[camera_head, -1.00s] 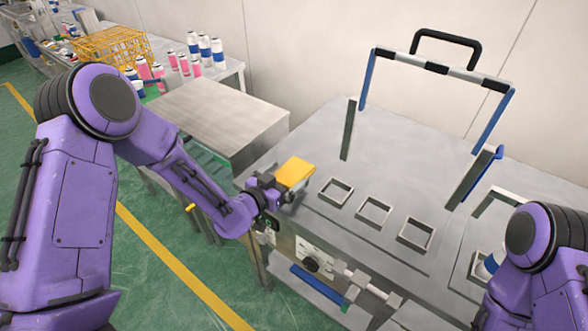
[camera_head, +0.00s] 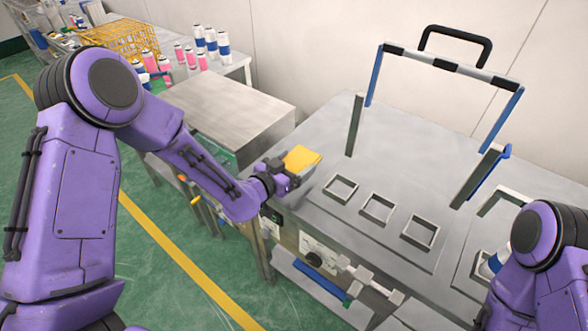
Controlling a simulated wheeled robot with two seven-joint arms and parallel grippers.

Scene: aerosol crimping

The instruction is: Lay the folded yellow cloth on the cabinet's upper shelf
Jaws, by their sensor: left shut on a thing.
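The folded yellow cloth (camera_head: 303,157) is in my left gripper (camera_head: 291,170), at the left end of the steel crimping bench. My left gripper is shut on the cloth's near edge, and the cloth looks to be just over the bench top; I cannot tell if it touches. A steel cabinet (camera_head: 228,105) stands to the left of the bench. Its flat top shows, and a green part shows through its low front opening; its shelves are mostly hidden. My right arm is at the lower right, with its gripper out of view.
The steel bench (camera_head: 330,130) has several square frames (camera_head: 341,188) and an upright bar frame (camera_head: 440,68) with a black handle. Behind the cabinet, a table holds pink and white cans (camera_head: 211,42) and a yellow wire basket (camera_head: 120,38). Green floor lies to the left.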

